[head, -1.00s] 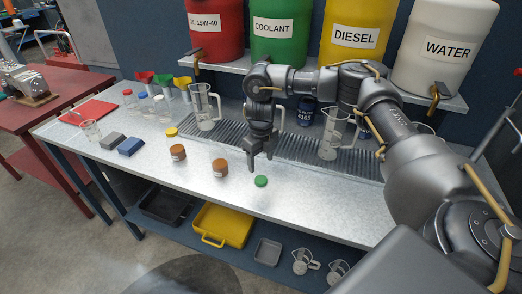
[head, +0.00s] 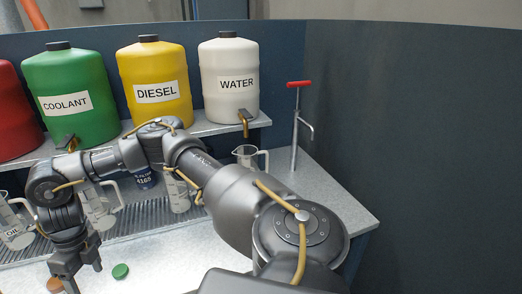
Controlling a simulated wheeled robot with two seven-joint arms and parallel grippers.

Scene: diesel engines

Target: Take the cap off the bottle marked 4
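No bottle marked 4 can be made out in the head view. A small green cap (head: 120,271) lies flat on the worktop near the bottom left. My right gripper (head: 84,273) points down just left of the green cap, apart from it. Its fingers are spread with nothing seen between them. Part of a brown-orange jar or lid (head: 55,285) shows beside the gripper at the bottom edge, partly cut off. My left gripper is out of view.
Green (head: 70,95), yellow (head: 153,85) and white (head: 229,80) tanks sit on a shelf with taps. A red-handled pump (head: 298,120) stands at the right end.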

